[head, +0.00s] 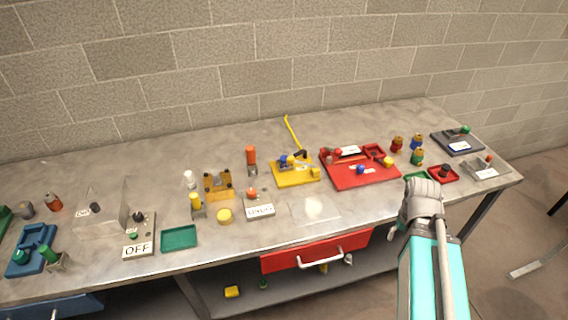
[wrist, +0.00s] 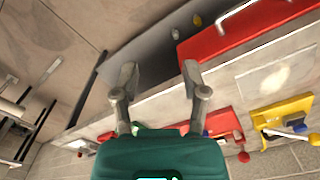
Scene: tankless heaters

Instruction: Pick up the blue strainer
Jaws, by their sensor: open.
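I cannot tell for certain which thing is the blue strainer. Small blue pieces show in the head view: a blue part (head: 361,169) on the red board (head: 340,182), a blue-topped piece (head: 417,140) behind the board's right end, and a blue part (head: 287,161) on the yellow board (head: 283,180). My gripper (head: 424,185) is in front of the table's right part and hides some of the tabletop there. In the wrist view my gripper (wrist: 160,80) shows two spread fingers with nothing between them.
The grey table (head: 345,123) stands against a block wall. A red drawer (head: 316,250) with a pale handle is under its front edge. A red tray (head: 443,174) and a grey plate (head: 485,172) are at the right. A green tray (head: 179,238) and "OFF" sign (head: 138,249) are at the left.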

